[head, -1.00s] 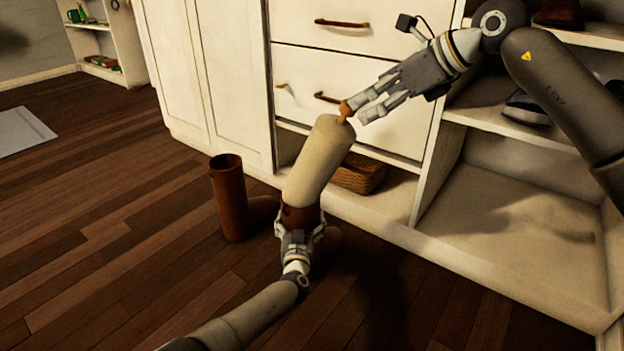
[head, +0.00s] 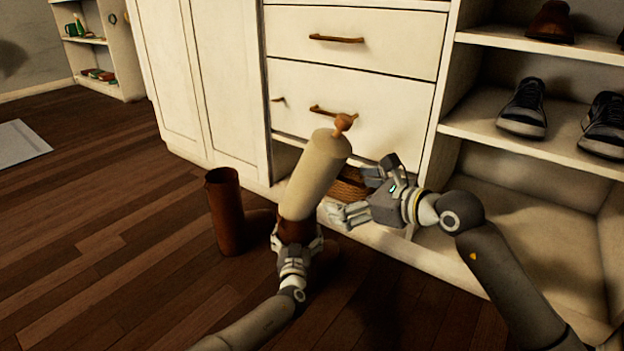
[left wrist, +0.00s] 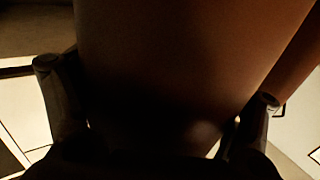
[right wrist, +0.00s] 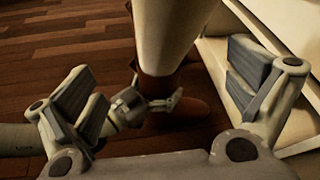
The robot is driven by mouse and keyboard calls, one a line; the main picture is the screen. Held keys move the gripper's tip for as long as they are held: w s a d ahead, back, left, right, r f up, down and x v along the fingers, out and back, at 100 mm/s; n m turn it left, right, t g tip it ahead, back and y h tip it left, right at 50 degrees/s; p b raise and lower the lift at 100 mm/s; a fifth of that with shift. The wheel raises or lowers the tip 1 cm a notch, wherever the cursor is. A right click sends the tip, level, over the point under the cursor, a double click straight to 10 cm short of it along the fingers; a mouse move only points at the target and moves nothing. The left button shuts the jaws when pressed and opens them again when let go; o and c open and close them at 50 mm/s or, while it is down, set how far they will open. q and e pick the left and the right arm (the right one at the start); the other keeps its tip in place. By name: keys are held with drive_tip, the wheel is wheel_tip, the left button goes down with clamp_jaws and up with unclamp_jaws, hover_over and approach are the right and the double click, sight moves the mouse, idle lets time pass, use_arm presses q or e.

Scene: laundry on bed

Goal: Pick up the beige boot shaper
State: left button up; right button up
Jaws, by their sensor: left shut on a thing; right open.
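The beige boot shaper (head: 314,172) stands tilted in the top of a brown boot (head: 296,229), its brown knob (head: 343,124) up and free. In the right wrist view the beige shaper (right wrist: 170,32) shows at top centre, beyond the fingers. My left gripper (head: 296,245) is shut on the brown boot's shaft, which fills the left wrist view (left wrist: 190,70). My right gripper (head: 342,213) is open and empty, just right of the shaper and boot. In the right wrist view its fingers (right wrist: 170,95) are spread wide. The shaper's lower end is hidden inside the boot.
A second brown boot (head: 227,212) stands on the floor to the left. A white cabinet (head: 352,100) with drawers is behind, with a wicker basket (head: 350,186) in its low compartment. Dark shoes (head: 524,108) sit on the right shelf.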

sight(330, 180)
drive_tip(key=m+t, duration=0.2)
drive_tip(key=m, duration=0.1)
drive_tip(key=m+t+y, duration=0.1)
drive_tip(key=m, duration=0.1)
drive_tip(key=shift+s+a+r+t, duration=0.15)
drive_tip(key=shift+r+t, duration=0.2)
drive_tip(key=shift+t, duration=0.05)
drive_tip(key=x, duration=1.1)
drive_tip(key=shift+w+f, duration=0.2)
drive_tip(key=shift+w, duration=0.1)
